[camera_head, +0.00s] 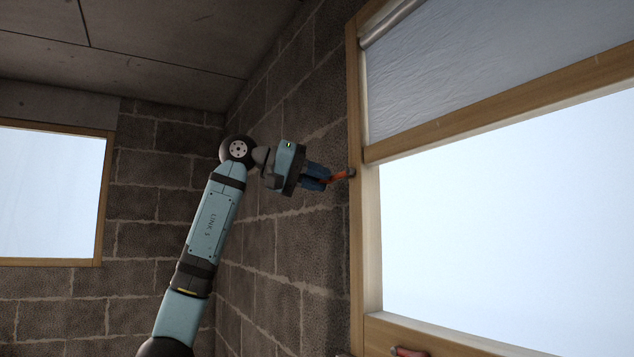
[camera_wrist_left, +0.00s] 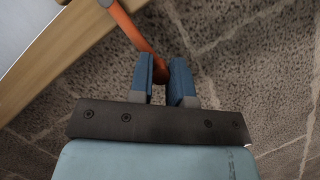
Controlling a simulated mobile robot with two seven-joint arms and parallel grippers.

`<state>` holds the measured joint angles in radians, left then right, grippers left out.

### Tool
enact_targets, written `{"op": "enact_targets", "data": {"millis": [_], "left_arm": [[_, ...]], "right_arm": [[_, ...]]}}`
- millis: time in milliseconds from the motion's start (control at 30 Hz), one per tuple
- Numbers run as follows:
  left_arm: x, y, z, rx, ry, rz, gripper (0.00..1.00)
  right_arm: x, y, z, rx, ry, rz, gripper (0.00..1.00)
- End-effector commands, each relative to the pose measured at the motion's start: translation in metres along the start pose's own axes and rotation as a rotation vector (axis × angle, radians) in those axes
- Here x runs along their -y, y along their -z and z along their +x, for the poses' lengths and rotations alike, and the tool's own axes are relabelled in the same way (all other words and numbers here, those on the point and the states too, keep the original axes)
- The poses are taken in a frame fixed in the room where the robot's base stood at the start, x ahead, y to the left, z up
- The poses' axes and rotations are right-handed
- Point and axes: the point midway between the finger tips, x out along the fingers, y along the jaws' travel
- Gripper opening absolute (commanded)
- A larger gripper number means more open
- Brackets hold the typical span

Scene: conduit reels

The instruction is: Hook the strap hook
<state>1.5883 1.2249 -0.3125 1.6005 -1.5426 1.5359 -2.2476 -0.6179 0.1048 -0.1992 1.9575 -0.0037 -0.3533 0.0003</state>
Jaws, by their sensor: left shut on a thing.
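My left gripper (camera_head: 326,178) reaches up beside the window frame. It is shut on an orange strap or hook piece (camera_head: 340,176), which runs from the fingers to a small grey fitting (camera_head: 351,173) on the wooden frame post. In the left wrist view the fingers (camera_wrist_left: 166,85) close around the dark reddish end of the orange piece (camera_wrist_left: 133,28). The grey fitting shows at the frame's edge (camera_wrist_left: 106,3). I cannot tell whether the orange piece is hooked on the fitting or only touches it. My right gripper is not in view.
The wooden window frame (camera_head: 368,240) stands right of the gripper, with a rolled translucent sheet (camera_head: 390,22) across its top. A reddish piece (camera_head: 408,352) sits low on the frame. A block wall (camera_head: 275,230) is close behind the arm. A second window (camera_head: 50,195) is at left.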

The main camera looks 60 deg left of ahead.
Motion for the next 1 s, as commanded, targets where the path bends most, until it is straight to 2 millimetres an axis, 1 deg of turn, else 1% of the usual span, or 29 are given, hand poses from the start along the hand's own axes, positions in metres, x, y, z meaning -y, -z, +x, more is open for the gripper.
{"op": "enact_targets", "data": {"millis": [533, 567, 600, 633, 667, 900, 1000], "left_arm": [[-0.0016, 0.0015, 0.0001, 0.0, 0.008, 0.021, 0.0], [-0.0017, 0.0016, 0.0001, -0.001, 0.008, 0.021, 0.25], [-0.0017, 0.0016, 0.0, -0.001, 0.007, 0.021, 0.34], [-0.0017, 0.0016, 0.0, -0.001, 0.008, 0.021, 0.41], [-0.0017, 0.0015, 0.0, -0.001, 0.008, 0.021, 0.44], [-0.0015, 0.0012, -0.0003, 0.0, 0.008, 0.021, 0.44], [-0.0014, 0.0013, -0.0046, -0.001, 0.008, 0.021, 0.44]], "right_arm": [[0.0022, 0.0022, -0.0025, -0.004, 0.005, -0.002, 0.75], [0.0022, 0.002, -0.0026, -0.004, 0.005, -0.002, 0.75], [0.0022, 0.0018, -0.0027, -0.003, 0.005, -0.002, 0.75], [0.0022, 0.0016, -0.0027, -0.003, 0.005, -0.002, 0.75], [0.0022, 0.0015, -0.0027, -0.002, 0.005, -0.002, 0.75], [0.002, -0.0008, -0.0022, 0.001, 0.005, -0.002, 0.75], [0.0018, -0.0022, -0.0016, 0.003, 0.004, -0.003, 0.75]]}}
